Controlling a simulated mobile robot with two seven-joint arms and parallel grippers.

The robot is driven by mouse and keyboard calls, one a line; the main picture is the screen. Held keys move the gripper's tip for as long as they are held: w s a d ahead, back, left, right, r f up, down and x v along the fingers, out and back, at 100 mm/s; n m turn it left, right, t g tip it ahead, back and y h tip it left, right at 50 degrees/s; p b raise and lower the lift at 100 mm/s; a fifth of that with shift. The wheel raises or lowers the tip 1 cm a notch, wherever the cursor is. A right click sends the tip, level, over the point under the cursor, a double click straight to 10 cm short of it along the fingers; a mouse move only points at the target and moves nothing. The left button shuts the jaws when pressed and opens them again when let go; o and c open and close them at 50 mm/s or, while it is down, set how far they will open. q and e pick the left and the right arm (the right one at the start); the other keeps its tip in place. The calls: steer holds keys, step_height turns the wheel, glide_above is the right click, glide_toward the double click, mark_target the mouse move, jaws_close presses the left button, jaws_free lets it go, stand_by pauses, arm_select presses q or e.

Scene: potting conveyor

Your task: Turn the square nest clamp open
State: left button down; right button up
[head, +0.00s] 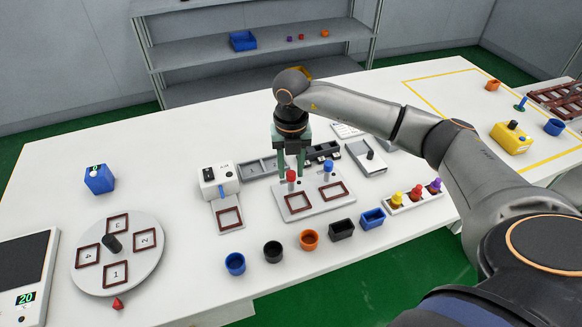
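A light grey plate (311,209) near the middle of the table carries two brown square frames. A red-topped knob (291,176) stands behind the left frame (298,201). A blue-topped knob (328,167) stands behind the right frame (334,191). Which knob is the square nest clamp I cannot tell, as no label is readable. My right gripper (291,172) points straight down at the red knob. Its two greenish fingers are apart, one on each side of the knob's top. Whether they touch it I cannot tell. My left gripper is not in view.
A white device (218,180) stands left of the plate, grey trays (262,168) behind it. Several small cups and boxes, including an orange cup (309,239), line the front. A rack of coloured pegs (414,199) is to the right, a round numbered turntable (142,268) at left.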

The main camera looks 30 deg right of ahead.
mark_target(292, 173)
steer(key=shift+o, duration=1.3)
step_height(292, 173, up, 12)
steer(key=b, duration=0.1)
steer(key=shift+r, duration=0.25)
steer(key=shift+s, duration=0.15)
